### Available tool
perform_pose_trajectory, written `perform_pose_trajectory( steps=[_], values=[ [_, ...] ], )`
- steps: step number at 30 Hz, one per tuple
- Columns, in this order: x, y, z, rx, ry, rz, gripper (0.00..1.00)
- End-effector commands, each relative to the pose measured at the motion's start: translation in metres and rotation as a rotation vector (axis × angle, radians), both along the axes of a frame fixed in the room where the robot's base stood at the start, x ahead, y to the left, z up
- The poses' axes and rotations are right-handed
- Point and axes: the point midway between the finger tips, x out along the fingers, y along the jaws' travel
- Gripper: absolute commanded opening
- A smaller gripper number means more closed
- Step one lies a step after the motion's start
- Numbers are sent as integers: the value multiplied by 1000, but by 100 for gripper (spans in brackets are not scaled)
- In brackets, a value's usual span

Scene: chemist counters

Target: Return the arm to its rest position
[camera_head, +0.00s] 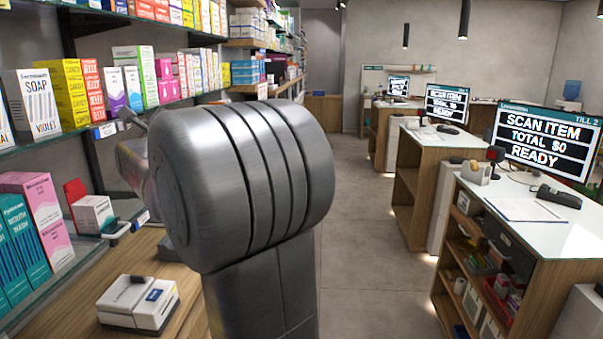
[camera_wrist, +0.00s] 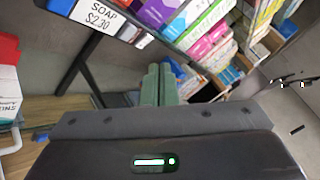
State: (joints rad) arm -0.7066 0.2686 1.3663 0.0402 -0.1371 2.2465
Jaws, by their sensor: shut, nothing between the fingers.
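My arm's large grey joint (camera_head: 245,180) fills the middle of the head view, with a grey link below it. A further part of my arm shows at its left, close to the shelves. My gripper is not clearly visible in the head view. In the wrist view my gripper (camera_wrist: 158,86) shows as two greenish fingers side by side, pressed together with nothing between them.
Shelves of boxes stand close on the left, with a soap box (camera_head: 33,104) and a pink box (camera_head: 40,205). A white device (camera_head: 138,303) sits on the wooden counter below. The aisle floor (camera_head: 365,230) is clear. Till counters (camera_head: 520,240) line the right.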

Motion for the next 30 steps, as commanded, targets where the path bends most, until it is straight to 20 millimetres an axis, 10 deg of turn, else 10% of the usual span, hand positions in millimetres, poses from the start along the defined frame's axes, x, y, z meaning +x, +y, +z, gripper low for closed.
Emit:
perform_pose_trajectory(
  steps=[30],
  values=[
    [0,-1,4,-3,4,-5,0]
  ],
)
